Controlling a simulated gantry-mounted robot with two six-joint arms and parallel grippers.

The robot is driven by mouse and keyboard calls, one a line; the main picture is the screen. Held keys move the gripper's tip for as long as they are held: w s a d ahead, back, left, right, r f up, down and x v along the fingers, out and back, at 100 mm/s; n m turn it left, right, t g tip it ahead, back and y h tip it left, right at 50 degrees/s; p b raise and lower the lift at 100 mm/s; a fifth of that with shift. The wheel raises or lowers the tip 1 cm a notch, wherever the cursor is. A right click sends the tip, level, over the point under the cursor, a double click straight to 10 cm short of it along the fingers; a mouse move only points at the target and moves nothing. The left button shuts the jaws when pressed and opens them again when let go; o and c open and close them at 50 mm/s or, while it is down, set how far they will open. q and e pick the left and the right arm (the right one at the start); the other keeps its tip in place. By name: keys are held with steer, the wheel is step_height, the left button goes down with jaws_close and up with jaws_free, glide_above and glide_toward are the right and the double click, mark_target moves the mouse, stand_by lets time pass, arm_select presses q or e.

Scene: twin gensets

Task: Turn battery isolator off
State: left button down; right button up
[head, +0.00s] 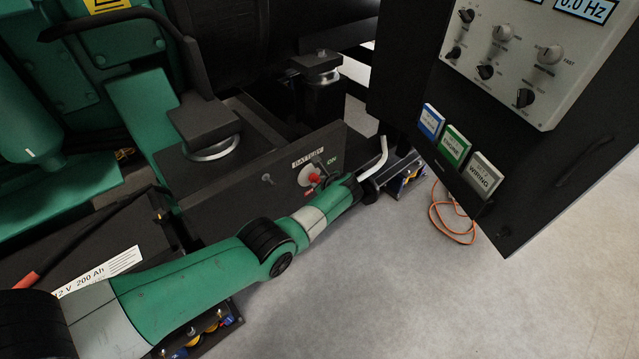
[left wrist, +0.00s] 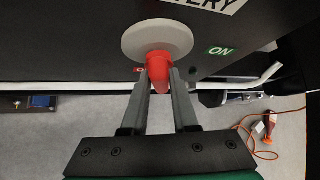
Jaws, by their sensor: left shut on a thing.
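The battery isolator has a red handle (head: 313,178) on a pale round plate (head: 306,175), on the dark panel of the genset base. In the left wrist view the red handle (left wrist: 159,68) sits below the grey round plate (left wrist: 157,41), with a green ON label (left wrist: 221,50) to its right. My left gripper (head: 326,172) reaches the isolator from the lower left. In the left wrist view its two fingers (left wrist: 159,80) are shut on the red handle, one on each side. The handle's far side is hidden. My right gripper is not in view.
A black control cabinet with a grey knob panel (head: 520,65) stands at the right, with several binders (head: 455,145) in a rack below. A battery (head: 95,265) lies at the lower left.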

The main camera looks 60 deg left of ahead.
arm_select(q)
steer(key=c, duration=0.7)
jaws_free()
steer(key=shift+a, duration=0.1)
steer(key=p+v, duration=0.6)
steer(key=shift+a+r, duration=0.1)
steer(key=shift+r, duration=0.4)
steer(key=p+v, duration=0.2)
steer(key=v, duration=0.1)
steer(key=p+v, duration=0.1)
steer(key=v, duration=0.1)
steer(key=shift+d+f, duration=0.25)
steer(key=shift+d, duration=0.1)
